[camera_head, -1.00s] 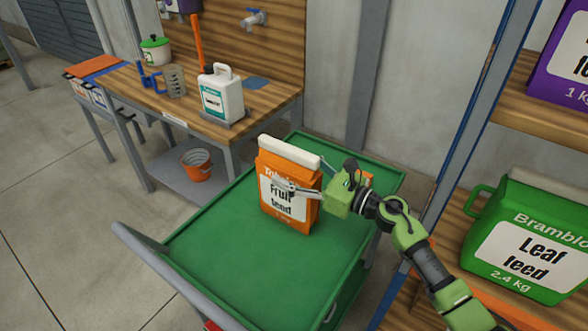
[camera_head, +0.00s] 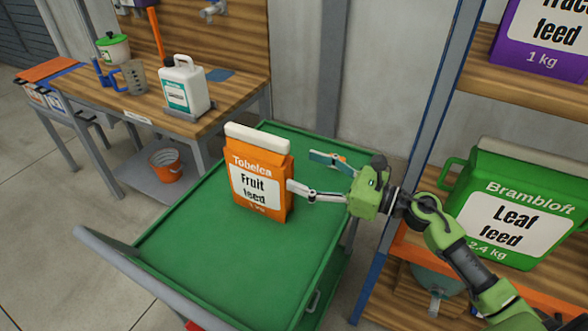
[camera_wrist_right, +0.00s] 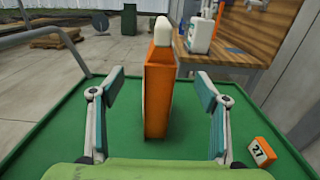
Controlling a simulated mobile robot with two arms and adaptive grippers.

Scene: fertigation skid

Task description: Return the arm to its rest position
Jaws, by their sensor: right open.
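My right gripper (camera_head: 318,175) is open and empty. In the head view it is over the green cart, just right of the orange Fruit feed pack (camera_head: 258,182). In the right wrist view the two fingers (camera_wrist_right: 160,120) stand wide apart, with the orange pack (camera_wrist_right: 158,85) upright beyond and between them, its narrow side facing the camera. The pack stands on the green cart (camera_head: 215,255) and the fingers look clear of it. My right arm comes in from the lower right. My left gripper does not show.
A shelf at right holds a green Leaf feed container (camera_head: 510,215) and a purple pack (camera_head: 543,35). Its blue upright (camera_head: 408,190) is close to my right arm. A small orange block marked 27 (camera_wrist_right: 262,152) sits on the cart. A workbench (camera_head: 140,85) stands behind at left.

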